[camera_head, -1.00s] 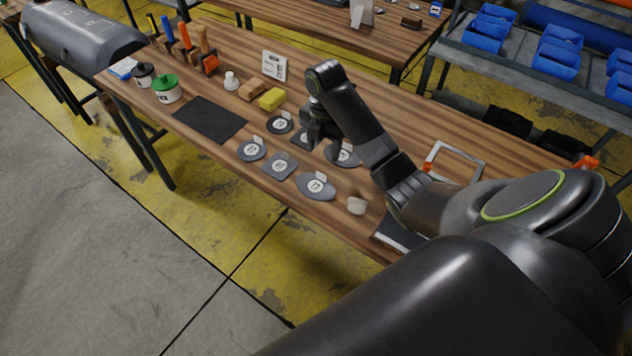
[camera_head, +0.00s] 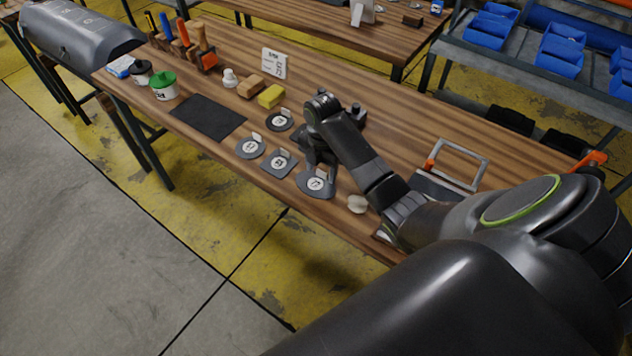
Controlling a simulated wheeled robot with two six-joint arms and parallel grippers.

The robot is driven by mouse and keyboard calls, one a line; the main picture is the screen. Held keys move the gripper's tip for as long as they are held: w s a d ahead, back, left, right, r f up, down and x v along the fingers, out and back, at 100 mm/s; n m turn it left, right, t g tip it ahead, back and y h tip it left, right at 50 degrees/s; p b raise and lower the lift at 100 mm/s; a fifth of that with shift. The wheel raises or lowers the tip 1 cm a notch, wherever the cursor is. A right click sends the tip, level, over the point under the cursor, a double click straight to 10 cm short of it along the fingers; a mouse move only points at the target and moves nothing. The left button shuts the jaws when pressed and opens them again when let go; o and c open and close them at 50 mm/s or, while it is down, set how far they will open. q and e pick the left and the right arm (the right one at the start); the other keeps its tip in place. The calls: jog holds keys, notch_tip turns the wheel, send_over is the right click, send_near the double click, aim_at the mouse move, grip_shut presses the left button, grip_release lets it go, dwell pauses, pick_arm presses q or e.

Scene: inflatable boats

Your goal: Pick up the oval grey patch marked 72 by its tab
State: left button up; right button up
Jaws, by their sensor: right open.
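An oval grey patch (camera_head: 314,187) lies near the front edge of the wooden table, with a pale tab on its far side. Its white label shows two digits, too small to read surely. My right gripper (camera_head: 315,161) is open, pointing down just behind this patch, close to its tab. I cannot tell whether it touches the tab. A round patch (camera_head: 247,153), a squarish patch (camera_head: 271,163) and a dark round patch (camera_head: 274,125) lie to the left, each with a tab. My right arm hides the table behind the gripper. My left gripper is out of view.
A small pale lump (camera_head: 357,204) lies right of the oval patch. A grey-framed tool (camera_head: 461,155) stands farther right. A yellow sponge (camera_head: 271,96), wooden block (camera_head: 250,87), black mat (camera_head: 208,117) and green-lidded pot (camera_head: 163,88) are on the left.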

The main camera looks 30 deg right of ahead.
jog(key=shift+c, duration=0.4)
jog(key=c, duration=0.9)
